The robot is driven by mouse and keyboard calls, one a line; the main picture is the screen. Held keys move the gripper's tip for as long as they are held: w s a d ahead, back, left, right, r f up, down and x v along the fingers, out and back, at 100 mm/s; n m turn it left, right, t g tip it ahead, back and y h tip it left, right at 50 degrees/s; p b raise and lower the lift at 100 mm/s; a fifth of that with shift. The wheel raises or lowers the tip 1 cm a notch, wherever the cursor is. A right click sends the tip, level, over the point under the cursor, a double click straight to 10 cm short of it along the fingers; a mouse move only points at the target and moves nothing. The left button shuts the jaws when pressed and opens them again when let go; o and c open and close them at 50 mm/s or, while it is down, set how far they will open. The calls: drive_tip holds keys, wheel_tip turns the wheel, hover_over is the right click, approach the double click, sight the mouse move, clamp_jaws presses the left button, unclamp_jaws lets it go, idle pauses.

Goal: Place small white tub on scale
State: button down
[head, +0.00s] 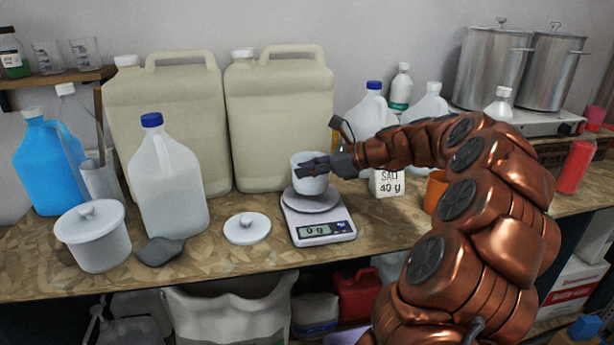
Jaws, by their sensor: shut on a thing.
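The small white tub (309,184) is held by my gripper (315,169) over the scale. My gripper is shut on the tub's upper part, reaching in from the right. The digital kitchen scale (322,232) stands near the table's front edge. Its round plate (313,203) is right under the tub, and its display reads 0 g. I cannot tell whether the tub's base touches the plate.
A white lid (247,228) lies left of the scale. Two big beige canisters (279,120) stand behind. A salt box (386,183) is right of the scale.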

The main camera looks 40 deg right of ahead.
drive_tip(key=shift+f, duration=1)
drive_tip(key=c, duration=1.2)
unclamp_jaws()
drive_tip(key=shift+f, duration=0.1)
drive_tip(key=shift+s, duration=0.1)
drive_tip(key=b+v, duration=0.1)
drive_tip(key=v, duration=1.1)
